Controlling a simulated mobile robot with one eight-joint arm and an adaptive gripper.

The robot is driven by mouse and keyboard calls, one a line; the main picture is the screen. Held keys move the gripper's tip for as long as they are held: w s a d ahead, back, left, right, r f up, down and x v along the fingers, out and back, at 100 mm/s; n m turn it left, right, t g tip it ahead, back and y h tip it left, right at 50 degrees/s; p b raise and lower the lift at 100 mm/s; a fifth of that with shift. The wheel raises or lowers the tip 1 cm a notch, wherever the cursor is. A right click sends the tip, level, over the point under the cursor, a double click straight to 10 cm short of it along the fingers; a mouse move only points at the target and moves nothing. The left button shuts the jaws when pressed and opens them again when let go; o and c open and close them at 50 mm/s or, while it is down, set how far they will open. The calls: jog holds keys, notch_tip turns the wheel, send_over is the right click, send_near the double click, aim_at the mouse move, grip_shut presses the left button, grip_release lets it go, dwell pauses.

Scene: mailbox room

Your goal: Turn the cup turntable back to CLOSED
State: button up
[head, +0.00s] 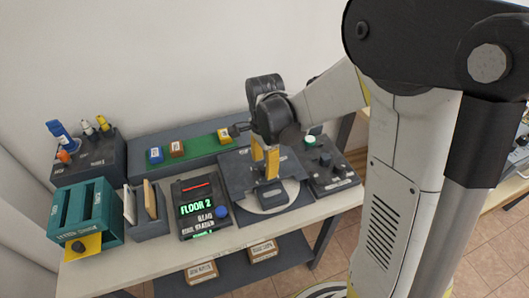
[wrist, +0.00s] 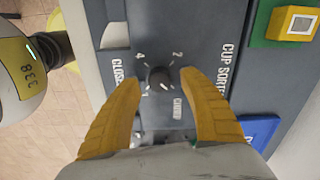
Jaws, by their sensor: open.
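The cup sorter (head: 238,172) is a dark grey panel unit with a pale round disc (head: 288,199) at its front. In the wrist view a dark round knob (wrist: 159,80) sits on the panel, with marks such as 4 and 2 around it. A label starting "CLOS" lies left of the knob, partly covered by a finger. I cannot tell which mark the knob points to. My gripper (head: 265,163) is over the unit, pointing down. In the wrist view its yellow fingers (wrist: 160,84) are open, one on each side of the knob, with no clear contact.
Left of the unit stands a dark box (head: 203,207) with a lit "FLOOR 2" display. Behind, a green strip (head: 185,148) carries small blocks. A dark control box (head: 325,163) stands close on the right. A teal slotted box (head: 84,212) is at the far left.

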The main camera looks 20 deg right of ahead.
aim_at(265, 167)
notch_tip(265, 167, up, 10)
jog(key=shift+s+r, duration=0.15)
jog(key=shift+r, duration=0.1)
dwell(0.4)
jog(key=s+r+n+t, duration=0.3)
jog(key=s+n+t, duration=0.3)
jog(key=s+n, duration=0.6)
jog(key=shift+s+r+n+t, duration=0.2)
jog(key=shift+r+n+t, duration=0.2)
jog(key=shift+n, duration=1.7)
